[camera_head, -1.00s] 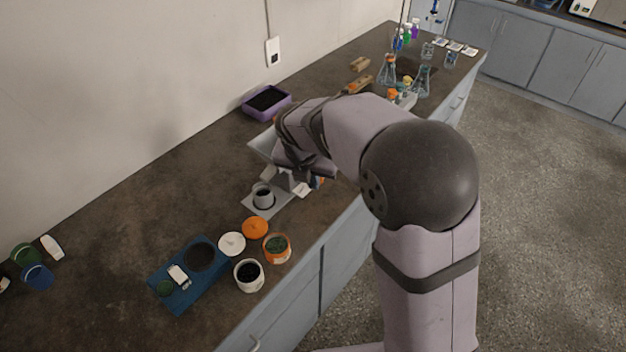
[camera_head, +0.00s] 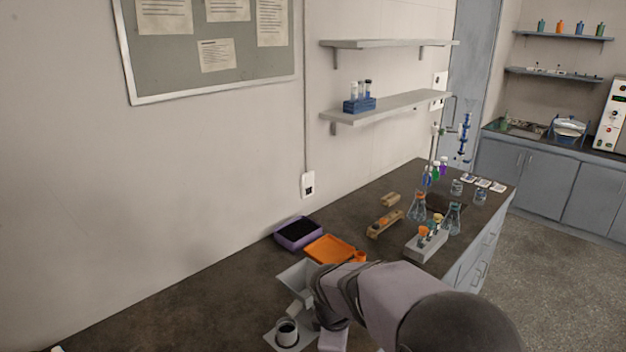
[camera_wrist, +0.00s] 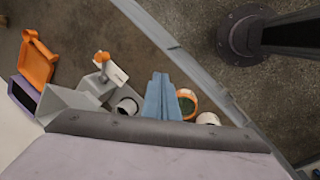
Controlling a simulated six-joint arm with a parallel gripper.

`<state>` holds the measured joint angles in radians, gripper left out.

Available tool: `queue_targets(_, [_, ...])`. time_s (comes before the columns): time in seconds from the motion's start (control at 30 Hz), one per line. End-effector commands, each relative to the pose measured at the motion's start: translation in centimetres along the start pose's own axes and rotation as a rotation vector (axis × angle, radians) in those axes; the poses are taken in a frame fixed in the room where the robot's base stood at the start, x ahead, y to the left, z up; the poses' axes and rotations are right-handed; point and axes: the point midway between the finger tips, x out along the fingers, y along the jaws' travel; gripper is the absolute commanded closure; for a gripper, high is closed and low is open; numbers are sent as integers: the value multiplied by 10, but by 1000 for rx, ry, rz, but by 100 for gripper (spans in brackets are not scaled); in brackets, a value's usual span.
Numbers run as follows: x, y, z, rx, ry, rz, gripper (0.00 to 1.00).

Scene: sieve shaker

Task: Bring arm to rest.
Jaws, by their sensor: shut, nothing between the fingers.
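My gripper (camera_wrist: 160,97) shows in the wrist view as two pale blue fingers pressed together, with nothing held. It hangs over the bench side, in front of part of an orange-rimmed jar (camera_wrist: 188,97). In the head view my arm bends low at the bottom, and the gripper is hidden there. The grey shaker device with its hopper (camera_head: 298,272) stands beside my wrist, with a grey cup (camera_head: 287,331) on its base. The wrist view also shows the hopper (camera_wrist: 72,103) and the cup (camera_wrist: 127,106).
An orange tray (camera_head: 330,248) and a purple tray (camera_head: 298,232) lie behind the device. A rack (camera_head: 427,243), flasks (camera_head: 453,217) and wooden holders (camera_head: 384,223) stand farther along the bench. A white jar (camera_wrist: 208,118) is near the gripper. The floor right of the bench is open.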

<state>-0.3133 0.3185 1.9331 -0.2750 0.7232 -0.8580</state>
Motion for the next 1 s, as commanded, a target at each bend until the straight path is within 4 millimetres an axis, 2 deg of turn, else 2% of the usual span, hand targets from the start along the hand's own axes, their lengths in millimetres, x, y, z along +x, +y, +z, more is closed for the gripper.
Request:
queue_targets(0.1, [13,-36,8,287,-21,-77,100])
queue_targets(0.27, [19,-88,25,670,-75,-169,100])
queue_targets(0.4, [16,-143,54,997,-148,-251,100])
queue_targets(0.5, [10,-178,77,1111,-179,-299,100])
queue_targets(0.6, [2,-201,97,1193,-186,-321,100])
queue_targets(0.67, [-2,-204,107,1232,-177,-314,100])
queue_targets(0.83, [-14,-184,123,1325,-118,-261,100])
queue_targets(1.0, [-15,-181,130,1358,-115,-254,100])
